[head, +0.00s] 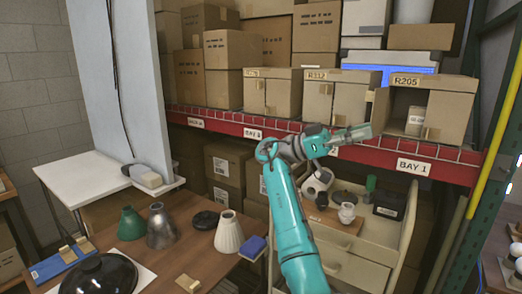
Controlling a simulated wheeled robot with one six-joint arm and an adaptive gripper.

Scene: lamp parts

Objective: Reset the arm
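My teal arm rises from the bottom of the head view and bends to the right at its wrist. My gripper (357,134) points right, in front of the red shelf beam and close to the open box R205 in the picture. Its fingers are small and seen from the side, so I cannot tell whether they are open or shut. No held object is clearly visible. Lamp parts stand on the brown table at the left: a green shade (131,223), a dark metal shade (161,227), a white ribbed shade (229,232) and a black dome (100,276).
Box R205 (459,111) stands open on the shelf, with a small carton (415,121) inside. A cream cart (365,261) with small parts stands below the shelf. A white table (84,178) and upright panel (115,80) are at the left. Yellow and green posts border the right.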

